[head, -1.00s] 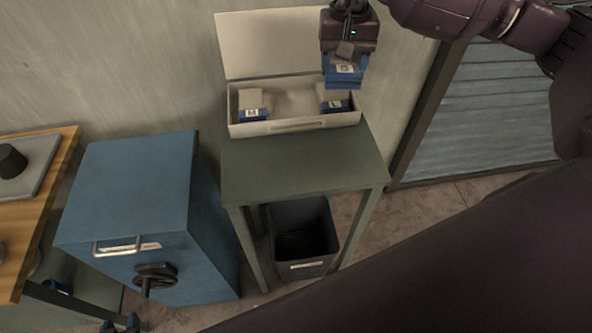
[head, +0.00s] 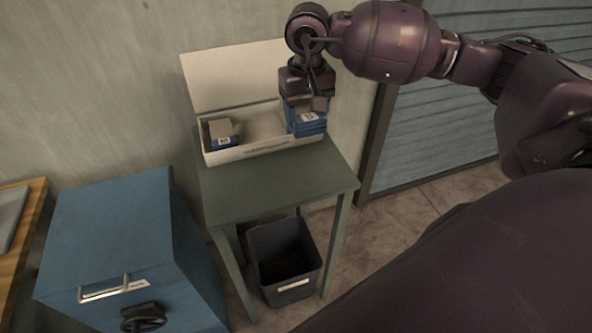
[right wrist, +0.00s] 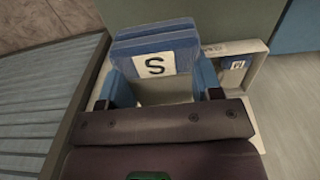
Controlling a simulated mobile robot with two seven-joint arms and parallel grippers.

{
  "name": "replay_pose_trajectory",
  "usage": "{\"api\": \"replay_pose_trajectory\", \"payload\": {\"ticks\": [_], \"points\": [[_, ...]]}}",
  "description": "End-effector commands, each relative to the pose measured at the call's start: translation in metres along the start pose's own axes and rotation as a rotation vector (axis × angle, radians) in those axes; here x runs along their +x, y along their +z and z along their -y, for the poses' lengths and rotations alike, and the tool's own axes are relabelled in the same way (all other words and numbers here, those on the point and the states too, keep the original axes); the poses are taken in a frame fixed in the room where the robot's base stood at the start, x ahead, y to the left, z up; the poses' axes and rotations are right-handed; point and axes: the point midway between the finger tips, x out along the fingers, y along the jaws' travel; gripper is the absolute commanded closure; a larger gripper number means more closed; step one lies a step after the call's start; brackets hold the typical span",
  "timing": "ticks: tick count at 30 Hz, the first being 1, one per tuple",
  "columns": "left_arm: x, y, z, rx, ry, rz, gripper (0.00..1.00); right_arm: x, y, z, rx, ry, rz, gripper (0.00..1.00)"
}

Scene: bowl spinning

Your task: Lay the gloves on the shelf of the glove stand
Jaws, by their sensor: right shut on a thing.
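My right gripper (head: 306,108) is shut on a stack of blue gloves (head: 309,126) with a white label. In the right wrist view the gloves (right wrist: 155,55) carry a black S. They are at the right end of a cream open box (head: 264,150) with a raised back panel. I cannot tell if they touch its floor. The box stands on a green table (head: 270,187), perhaps the glove stand; no separate shelf is clear to me. Another blue-and-white stack (head: 223,135) lies at the box's left end. My left gripper is not in view.
A blue cabinet (head: 110,225) with a handle and a handwheel stands left of the table. A dark bin (head: 284,262) is under the table. A wooden bench edge (head: 27,230) is at far left. The tabletop before the box is bare.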

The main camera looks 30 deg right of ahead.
Motion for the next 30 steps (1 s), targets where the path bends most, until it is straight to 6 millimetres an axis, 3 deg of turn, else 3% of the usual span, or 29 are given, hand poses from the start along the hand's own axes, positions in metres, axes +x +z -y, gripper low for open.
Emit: {"api": "replay_pose_trajectory", "payload": {"ticks": [9, 15, 25, 30], "points": [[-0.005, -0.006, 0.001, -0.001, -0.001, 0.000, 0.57, 0.070, 0.001, 0.001, 0.002, -0.001, 0.004, 0.65], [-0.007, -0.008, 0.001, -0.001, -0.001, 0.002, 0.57, 0.106, 0.001, 0.000, 0.002, 0.000, 0.003, 0.65], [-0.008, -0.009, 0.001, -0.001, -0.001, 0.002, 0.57, 0.129, 0.000, 0.000, 0.001, 0.000, 0.001, 0.65], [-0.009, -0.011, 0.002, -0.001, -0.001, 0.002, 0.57, 0.152, 0.000, 0.001, 0.003, -0.001, 0.003, 0.65]]}}
